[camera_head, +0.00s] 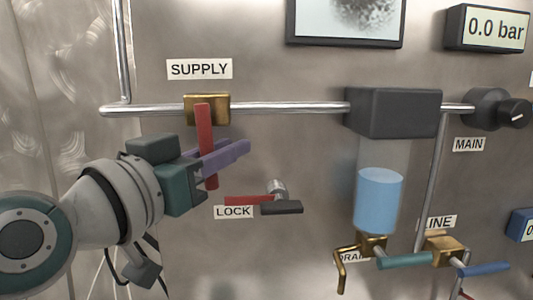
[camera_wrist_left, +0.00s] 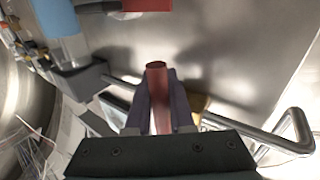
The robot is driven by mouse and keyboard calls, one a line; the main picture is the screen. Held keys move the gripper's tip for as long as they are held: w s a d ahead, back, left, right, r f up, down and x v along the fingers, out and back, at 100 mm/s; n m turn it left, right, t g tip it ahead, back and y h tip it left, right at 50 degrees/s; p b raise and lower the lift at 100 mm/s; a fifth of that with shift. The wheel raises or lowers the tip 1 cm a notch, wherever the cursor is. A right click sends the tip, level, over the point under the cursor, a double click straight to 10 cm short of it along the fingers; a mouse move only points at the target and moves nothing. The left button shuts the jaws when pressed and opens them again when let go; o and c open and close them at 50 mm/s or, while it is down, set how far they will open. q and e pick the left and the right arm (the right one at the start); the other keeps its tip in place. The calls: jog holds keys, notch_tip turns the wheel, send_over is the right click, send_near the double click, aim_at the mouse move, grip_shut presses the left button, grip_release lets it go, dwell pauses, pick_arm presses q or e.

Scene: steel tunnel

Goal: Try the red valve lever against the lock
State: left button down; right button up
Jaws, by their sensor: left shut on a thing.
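The red valve lever (camera_head: 206,145) hangs straight down from the brass supply valve (camera_head: 208,109), under the SUPPLY label. My left gripper (camera_head: 222,155) has its purple fingers shut around the lever below the valve. In the left wrist view the red lever (camera_wrist_left: 156,85) stands between the two fingers (camera_wrist_left: 158,100). The lock (camera_head: 275,194), with a red bar, a metal knob and a dark block, sits just below the lever's lower end beside the LOCK label (camera_head: 233,212). I cannot tell whether lever and lock touch. My right gripper is not in view.
A steel pipe (camera_head: 290,107) runs across the wall to a dark box (camera_head: 393,113) above a blue-filled cylinder (camera_head: 379,200). A gauge (camera_head: 489,29) reads 0.0 bar. Drain and line valves with a green handle (camera_head: 405,261) and a blue handle (camera_head: 484,269) sit lower right.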

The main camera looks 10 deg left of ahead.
pick_arm(q)
jog(key=shift+d+r+n+t, duration=0.1)
jog(key=shift+d+n+t, duration=0.1)
jog(key=shift+n+t, duration=0.25)
jog(key=c, duration=0.8)
grip_release()
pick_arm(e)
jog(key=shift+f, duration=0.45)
pick_arm(q)
jog(key=b+v, duration=0.2)
jog(key=v, duration=0.8)
jog(key=shift+r, duration=0.1)
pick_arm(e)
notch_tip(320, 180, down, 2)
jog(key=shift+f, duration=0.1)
